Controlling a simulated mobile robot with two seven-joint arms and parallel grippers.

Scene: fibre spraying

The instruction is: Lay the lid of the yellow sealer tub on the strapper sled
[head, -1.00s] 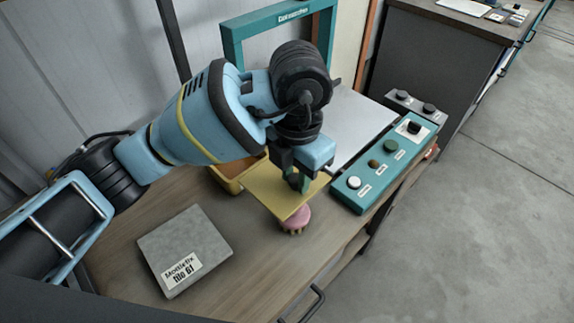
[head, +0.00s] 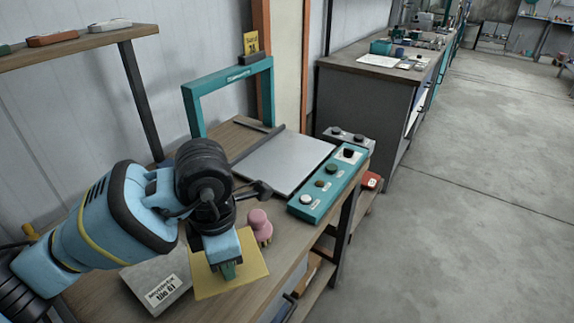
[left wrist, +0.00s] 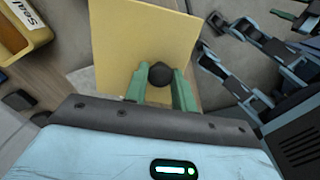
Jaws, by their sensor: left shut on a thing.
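The lid is a flat square yellow plate (head: 252,271) with a black knob, held above the bench near its front edge. My left gripper (head: 228,270) is shut on that knob; the left wrist view shows the green fingers (left wrist: 160,85) around it and the lid (left wrist: 125,45) beyond. The yellow tub (left wrist: 22,40), its label partly reading "Seal", shows at the upper left of the left wrist view; my arm hides it in the head view. A bare flat grey plate (head: 285,163) before the teal arch appears to be the strapper sled. My right gripper is not seen.
A teal button panel (head: 328,187) stands right of the grey plate. A pink-handled brush (head: 259,226) stands just beyond the lid. A labelled grey tile (head: 150,282) lies left of the lid. The teal arch (head: 228,80) rises at the back.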

